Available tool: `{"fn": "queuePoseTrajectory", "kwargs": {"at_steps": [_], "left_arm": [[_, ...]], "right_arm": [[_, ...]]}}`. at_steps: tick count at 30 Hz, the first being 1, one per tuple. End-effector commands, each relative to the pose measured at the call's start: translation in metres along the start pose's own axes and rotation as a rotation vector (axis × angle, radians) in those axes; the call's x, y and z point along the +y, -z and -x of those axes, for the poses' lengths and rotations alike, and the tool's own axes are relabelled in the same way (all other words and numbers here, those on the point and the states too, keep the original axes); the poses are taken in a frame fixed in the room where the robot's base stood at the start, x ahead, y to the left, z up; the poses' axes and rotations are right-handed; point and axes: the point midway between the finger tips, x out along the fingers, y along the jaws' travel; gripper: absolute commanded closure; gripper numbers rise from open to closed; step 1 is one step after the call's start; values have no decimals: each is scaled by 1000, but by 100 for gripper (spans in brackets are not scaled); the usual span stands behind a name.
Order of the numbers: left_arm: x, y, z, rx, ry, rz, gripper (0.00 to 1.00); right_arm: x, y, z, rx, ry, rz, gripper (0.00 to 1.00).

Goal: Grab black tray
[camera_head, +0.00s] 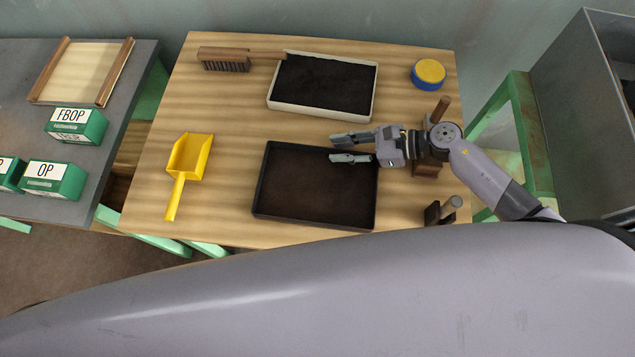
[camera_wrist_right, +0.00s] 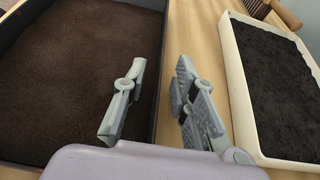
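The black tray (camera_head: 262,207) lies flat on the wooden table in the head view, with a dark brown fill inside. In the right wrist view, the black tray (camera_wrist_right: 164,62) is on the left. There the right gripper (camera_wrist_right: 155,105) has one finger over the brown fill and the other outside the tray's wall, with the wall between them. I cannot tell whether either finger touches the wall. My left gripper is not in view.
A white tray (camera_head: 320,112) of black material stands behind the black tray; it also shows in the wrist view (camera_wrist_right: 240,90). Green boxes (camera_head: 75,126) stand left.

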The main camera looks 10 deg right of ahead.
Motion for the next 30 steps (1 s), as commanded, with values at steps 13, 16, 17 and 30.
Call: {"fn": "queuePoseTrajectory", "kwargs": {"at_steps": [13, 16, 17, 30], "left_arm": [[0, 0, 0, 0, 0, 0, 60], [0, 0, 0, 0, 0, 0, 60], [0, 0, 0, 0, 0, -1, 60], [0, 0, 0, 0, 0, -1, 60]], "right_arm": [[0, 0, 0, -1, 0, 0, 100], [0, 0, 0, -1, 0, 0, 100], [0, 0, 0, -1, 0, 0, 100], [0, 0, 1, -1, 0, 0, 100]]}}
